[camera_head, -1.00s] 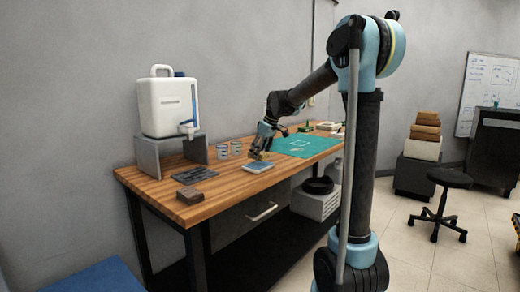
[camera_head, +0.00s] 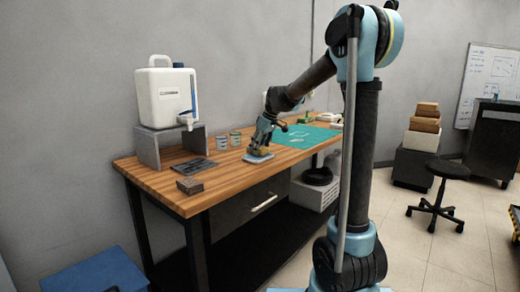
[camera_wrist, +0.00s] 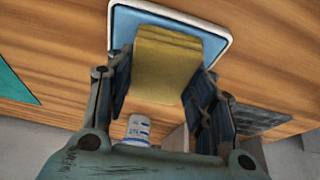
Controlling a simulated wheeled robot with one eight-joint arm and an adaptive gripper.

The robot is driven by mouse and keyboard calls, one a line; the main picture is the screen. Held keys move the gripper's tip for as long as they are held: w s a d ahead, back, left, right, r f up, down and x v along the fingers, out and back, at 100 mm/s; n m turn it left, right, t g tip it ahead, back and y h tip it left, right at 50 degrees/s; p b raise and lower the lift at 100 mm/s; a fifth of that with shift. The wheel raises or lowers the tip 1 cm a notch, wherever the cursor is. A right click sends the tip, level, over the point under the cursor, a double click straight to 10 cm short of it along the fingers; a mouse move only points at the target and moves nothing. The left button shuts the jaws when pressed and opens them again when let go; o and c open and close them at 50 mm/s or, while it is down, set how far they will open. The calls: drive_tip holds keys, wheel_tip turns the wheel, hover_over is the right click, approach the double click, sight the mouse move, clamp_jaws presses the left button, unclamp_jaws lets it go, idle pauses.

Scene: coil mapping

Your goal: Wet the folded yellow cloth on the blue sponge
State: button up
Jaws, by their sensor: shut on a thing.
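The folded yellow cloth (camera_wrist: 166,62) is between the two fingers of my gripper (camera_wrist: 165,84) in the wrist view. My gripper is shut on it. The cloth's far end lies over the blue sponge (camera_wrist: 126,30), which sits in a shallow white-rimmed tray (camera_wrist: 228,42). Whether the cloth presses on the sponge or hovers just above it is hard to tell. In the head view my gripper (camera_head: 259,148) points down at the tray (camera_head: 257,158) on the wooden bench, and the cloth is mostly hidden by the fingers.
A white water container (camera_head: 165,97) stands on a grey stand (camera_head: 148,150) at the left. Small cans (camera_head: 222,142), a dark flat tray (camera_head: 195,168) and a brown block (camera_head: 189,185) are on the bench (camera_head: 225,178). A green mat (camera_head: 305,136) lies to the right.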

drive_tip(key=shift+f, duration=0.5)
idle(1.5)
drive_tip(key=shift+r, duration=0.15)
drive_tip(key=shift+r, duration=3.35)
